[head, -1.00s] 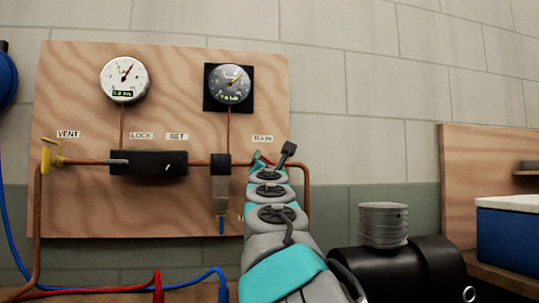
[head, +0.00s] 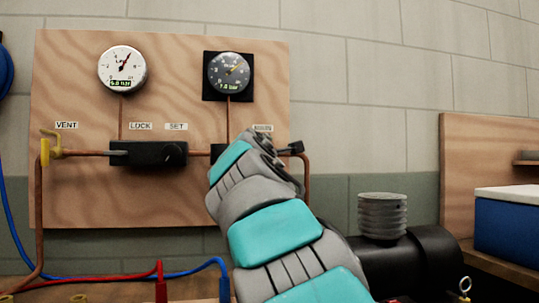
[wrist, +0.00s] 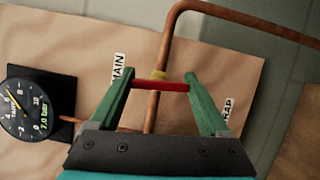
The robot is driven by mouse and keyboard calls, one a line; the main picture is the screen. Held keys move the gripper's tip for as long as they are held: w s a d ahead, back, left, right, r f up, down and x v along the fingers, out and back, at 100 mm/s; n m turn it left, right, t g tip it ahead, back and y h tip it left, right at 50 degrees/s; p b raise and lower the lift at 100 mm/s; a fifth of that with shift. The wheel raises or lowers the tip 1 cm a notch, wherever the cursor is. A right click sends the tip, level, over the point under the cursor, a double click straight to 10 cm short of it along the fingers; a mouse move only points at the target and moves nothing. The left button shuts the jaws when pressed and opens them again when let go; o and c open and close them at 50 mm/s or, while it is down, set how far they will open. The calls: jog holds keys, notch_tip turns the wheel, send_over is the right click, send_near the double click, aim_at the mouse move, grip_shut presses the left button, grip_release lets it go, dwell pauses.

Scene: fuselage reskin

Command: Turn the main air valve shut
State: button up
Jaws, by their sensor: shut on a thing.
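The main air valve shows in the wrist view as a yellow body (wrist: 158,75) on a copper pipe, with a red handle (wrist: 160,86) in front of it. The handle lies across the pipe, roughly at right angles to it. My gripper (wrist: 160,86) has its two green fingers around the handle, one against each end, and is shut on it. The MAIN label (wrist: 118,69) is just left of the fingers.
The wooden panel (head: 80,195) carries a white gauge (head: 122,67), a dark gauge (head: 229,72), a black regulator block (head: 148,154) and a yellow vent valve (head: 45,151). A black tank (head: 420,262) stands right of my arm. Blue and red hoses cross below the panel.

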jog(key=shift+m, duration=0.6)
jog(key=shift+f+g, duration=0.1)
jog(key=shift+g, duration=0.3)
jog(key=o, duration=1.2)
jog(key=shift+d, duration=0.1)
jog(key=s, duration=0.5)
jog(key=s+a+b, duration=0.1)
jog(key=s, duration=0.1)
jog(key=shift+s, duration=0.35)
